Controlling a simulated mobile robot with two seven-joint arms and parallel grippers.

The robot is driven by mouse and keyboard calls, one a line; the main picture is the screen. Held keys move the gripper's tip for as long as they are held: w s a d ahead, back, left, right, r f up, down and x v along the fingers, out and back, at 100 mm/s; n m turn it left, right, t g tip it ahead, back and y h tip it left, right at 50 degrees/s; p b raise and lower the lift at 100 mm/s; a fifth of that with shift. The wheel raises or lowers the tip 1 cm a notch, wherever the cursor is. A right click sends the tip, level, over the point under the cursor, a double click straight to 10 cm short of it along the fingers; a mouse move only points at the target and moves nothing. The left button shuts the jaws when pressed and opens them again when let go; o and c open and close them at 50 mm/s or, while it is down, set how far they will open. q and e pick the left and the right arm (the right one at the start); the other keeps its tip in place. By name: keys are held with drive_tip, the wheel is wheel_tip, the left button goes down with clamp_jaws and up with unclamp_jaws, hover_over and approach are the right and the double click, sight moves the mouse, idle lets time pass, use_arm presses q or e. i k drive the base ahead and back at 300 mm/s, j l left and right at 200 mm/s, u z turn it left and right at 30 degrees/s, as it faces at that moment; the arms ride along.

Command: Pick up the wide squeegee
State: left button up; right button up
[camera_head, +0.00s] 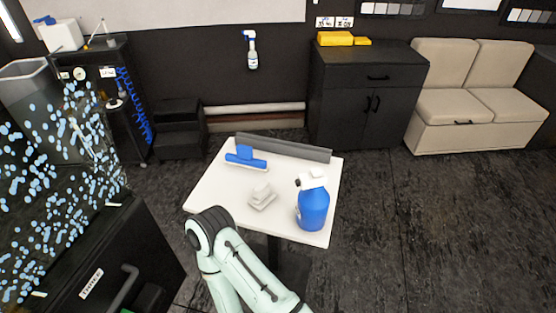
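A blue tool with a wide flat head and a raised block-like handle (246,158), which looks like the wide squeegee, lies on the white table top (215,187) near its back left. A pale edge runs along the front of its head. Nothing holds it. One pale green arm of mine with a dark joint rises from the bottom of the view to the table's front left corner, covering part of the front edge. I cannot tell which arm it is. Neither gripper shows.
A small grey stacked object (262,197) lies in the middle. A long dark grey bar (283,148) lines the back edge. A black cabinet (110,270) stands at left. Floor at right is clear.

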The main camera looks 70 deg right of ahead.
sight(244, 158)
drive_tip(key=z, duration=2.15)
drive_tip(key=l+z, duration=0.3)
drive_tip(key=z, duration=0.3)
drive_tip(key=i+l+z, duration=0.15)
drive_tip(key=l, duration=0.2)
drive_tip(key=i+l+z, duration=0.1)
drive_tip(key=l, duration=0.25)
drive_tip(key=i+l+z, duration=0.15)
drive_tip(key=l, duration=0.2)
drive_tip(key=i+l+z, duration=0.1)
drive_tip(key=i+l, duration=0.35)
drive_tip(key=i+l+z, duration=0.15)
drive_tip(key=i+l, duration=0.25)
drive_tip(key=i, duration=0.15)
drive_tip(key=i+u, duration=0.45)
drive_tip(key=i, duration=0.25)
drive_tip(key=i+l+u, duration=0.2)
drive_tip(key=i+u, duration=0.25)
drive_tip(key=i, duration=0.25)
drive_tip(key=i+u, duration=0.85)
drive_tip(key=i+l+u, duration=0.2)
drive_tip(key=u, duration=0.2)
drive_tip(key=i+l+u, duration=0.1)
drive_tip(key=i+u, duration=0.2)
drive_tip(key=u, duration=0.15)
drive_tip(key=i+l+u, duration=0.15)
drive_tip(key=u, duration=0.3)
drive_tip(key=i+l+u, duration=0.4)
drive_tip(key=k+j, duration=0.1)
